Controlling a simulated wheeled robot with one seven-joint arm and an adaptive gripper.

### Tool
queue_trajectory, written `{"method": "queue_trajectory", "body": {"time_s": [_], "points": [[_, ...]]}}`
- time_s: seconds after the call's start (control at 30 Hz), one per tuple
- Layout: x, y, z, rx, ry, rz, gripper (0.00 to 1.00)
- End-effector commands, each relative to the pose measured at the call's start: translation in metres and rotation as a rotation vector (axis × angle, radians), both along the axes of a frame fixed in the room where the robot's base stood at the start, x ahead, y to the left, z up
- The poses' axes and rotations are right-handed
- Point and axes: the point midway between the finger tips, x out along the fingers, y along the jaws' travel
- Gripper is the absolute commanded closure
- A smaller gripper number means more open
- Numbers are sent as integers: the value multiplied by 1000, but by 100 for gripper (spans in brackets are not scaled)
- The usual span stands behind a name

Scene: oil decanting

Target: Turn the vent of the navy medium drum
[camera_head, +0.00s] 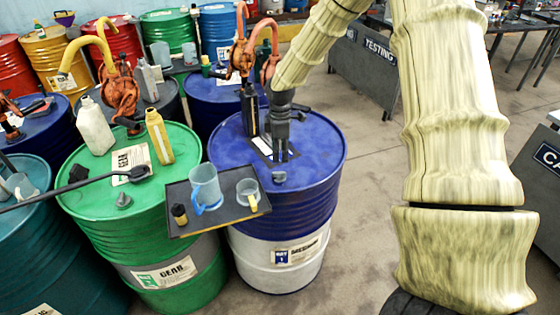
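The navy medium drum (318,195) stands in the middle, blue above and white below, with a label on its lower front. A small grey knob, which looks like its vent (279,177), sits near the front edge of the lid. My gripper (281,158) points down over the lid, just behind the knob in the picture and apart from it. Its dark fingers show small, and I cannot tell how far apart they are. Nothing is visible held in it. A paper label on the lid is partly hidden behind the gripper.
A dark bottle (249,110) and an orange pump (268,60) rise behind the gripper. A tray (222,217) with a blue jug (205,186) and a cup (248,189) overlaps the drum's left front. A green gear drum (105,205) stands left. The floor right is partly clear.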

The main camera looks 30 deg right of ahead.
Motion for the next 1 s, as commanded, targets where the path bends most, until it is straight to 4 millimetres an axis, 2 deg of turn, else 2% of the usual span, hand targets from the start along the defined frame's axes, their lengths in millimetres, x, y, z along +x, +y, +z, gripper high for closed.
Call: {"method": "queue_trajectory", "body": {"time_s": [0.1,0.3,1.0], "points": [[0,0,15,0,-2,0,64],[0,-1,28,0,0,0,64],[0,-1,30,0,0,0,64]]}}
